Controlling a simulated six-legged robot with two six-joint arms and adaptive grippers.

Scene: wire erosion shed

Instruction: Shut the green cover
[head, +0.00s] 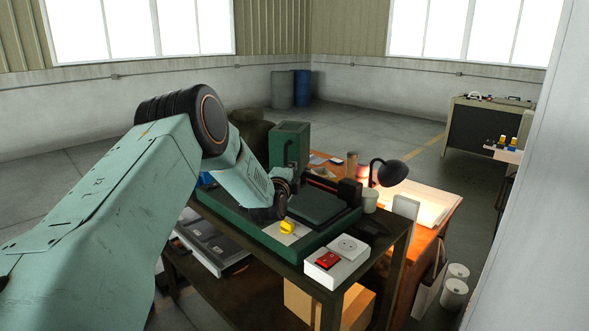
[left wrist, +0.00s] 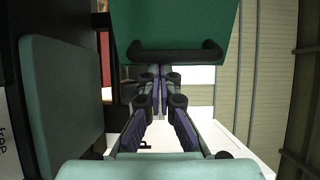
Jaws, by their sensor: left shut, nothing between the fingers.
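The green cover (head: 290,145) appears as an upright green box-shaped piece at the back of a green-edged machine bed (head: 270,240). In the left wrist view, a green panel (left wrist: 180,22) with a black bar handle (left wrist: 178,52) fills the top. My left gripper (left wrist: 158,75) is shut and empty, its fingertips close below the handle; I cannot tell whether they touch it. In the head view my left arm reaches over the bed and hides the fingers. A flat dark green block (head: 317,205) lies on the bed, right of my wrist. My right gripper is not in view.
A yellow piece (head: 287,227) sits on a white sheet near the bed's front. A white box with a red switch (head: 327,260) stands at the front corner. A cup (head: 370,202) and black lamp (head: 392,173) stand to the right. Open floor lies behind.

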